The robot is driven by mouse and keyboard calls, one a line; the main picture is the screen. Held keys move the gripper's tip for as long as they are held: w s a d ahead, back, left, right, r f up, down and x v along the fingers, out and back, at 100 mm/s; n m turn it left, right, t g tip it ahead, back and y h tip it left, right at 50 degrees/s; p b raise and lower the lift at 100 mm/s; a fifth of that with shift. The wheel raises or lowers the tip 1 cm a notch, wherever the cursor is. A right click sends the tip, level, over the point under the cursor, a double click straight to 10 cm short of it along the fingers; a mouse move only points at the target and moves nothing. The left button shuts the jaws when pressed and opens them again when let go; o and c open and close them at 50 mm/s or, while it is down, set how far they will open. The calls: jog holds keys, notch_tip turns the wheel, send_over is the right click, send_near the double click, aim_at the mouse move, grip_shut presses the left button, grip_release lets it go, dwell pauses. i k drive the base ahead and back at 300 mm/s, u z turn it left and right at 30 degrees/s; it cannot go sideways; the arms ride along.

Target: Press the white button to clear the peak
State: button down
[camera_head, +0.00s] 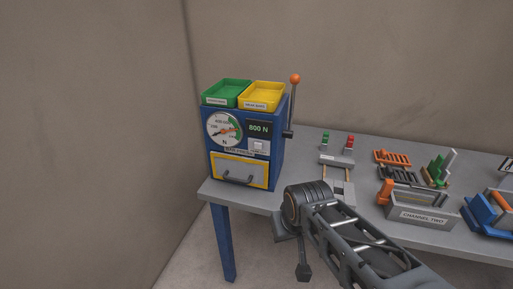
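The white button (258,146) is a small pale square on the front of the blue machine (278,150), just under a dark display (258,128) reading 800 N. A round dial (223,129) with a red needle is left of the display. My arm reaches in from the lower right, in front of the table and right of the machine. A dark end piece that looks like my gripper (303,271) hangs low, below the table top and apart from the button. Its fingers are too small and dark to tell whether they are open.
Green (227,87) and yellow (263,89) trays sit on the machine. A lever with an orange knob (295,78) rises at its right side. A drawer with a handle (239,178) is below. Racks and a "CHANNEL TWO" box (423,217) fill the grey table's (245,197) right.

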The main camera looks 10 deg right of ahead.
aim_at(258, 145)
jog(key=k, duration=0.5)
jog(key=u, duration=1.75)
jog(key=i, duration=1.3)
jog(key=z, duration=2.35)
